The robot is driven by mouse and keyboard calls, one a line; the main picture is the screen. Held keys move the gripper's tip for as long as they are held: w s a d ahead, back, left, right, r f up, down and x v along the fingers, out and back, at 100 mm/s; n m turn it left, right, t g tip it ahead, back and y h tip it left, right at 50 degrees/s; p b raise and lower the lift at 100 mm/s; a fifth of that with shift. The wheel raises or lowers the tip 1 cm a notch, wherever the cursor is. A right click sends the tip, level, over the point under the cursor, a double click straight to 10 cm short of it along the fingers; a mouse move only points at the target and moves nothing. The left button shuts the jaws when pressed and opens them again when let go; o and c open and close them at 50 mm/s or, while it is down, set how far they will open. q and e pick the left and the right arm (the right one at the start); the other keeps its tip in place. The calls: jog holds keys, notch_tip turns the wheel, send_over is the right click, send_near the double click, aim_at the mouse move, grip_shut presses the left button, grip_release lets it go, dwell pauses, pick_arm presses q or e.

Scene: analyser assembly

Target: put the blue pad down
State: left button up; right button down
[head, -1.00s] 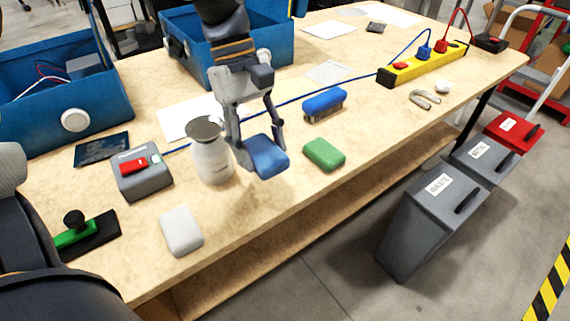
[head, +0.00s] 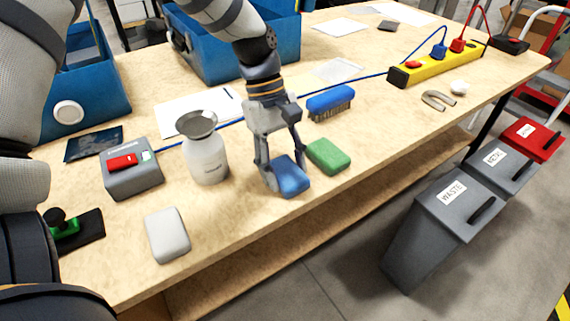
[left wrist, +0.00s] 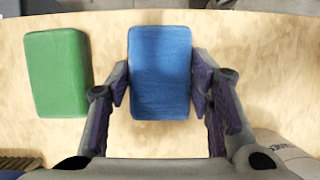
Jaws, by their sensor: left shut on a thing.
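The blue pad (head: 289,177) is between the fingers of my left gripper (head: 286,172), near the front edge of the workbench. In the left wrist view the blue pad (left wrist: 160,72) lies flat between both fingers, which close on its long sides. It is at or very close to the bench top; I cannot tell whether it touches. The green pad (head: 328,156) lies just right of it in the head view, and at the left in the wrist view (left wrist: 58,72), with a gap between. My right gripper is not in view.
A white canister (head: 206,160) stands left of my left gripper. A blue brush (head: 330,101) lies behind the green pad. A white pad (head: 167,235) lies on the front left of the bench (head: 240,222). Grey bins (head: 437,225) stand on the floor at right.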

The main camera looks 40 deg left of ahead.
pick_arm(q)
jog(key=o, duration=1.1)
jog(key=shift+f, duration=0.2)
jog(key=v, duration=1.2)
jog(key=shift+r+p, duration=0.3)
jog(key=shift+p, duration=0.1)
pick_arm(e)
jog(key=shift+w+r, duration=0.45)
pick_arm(q)
jog(key=shift+f, duration=0.1)
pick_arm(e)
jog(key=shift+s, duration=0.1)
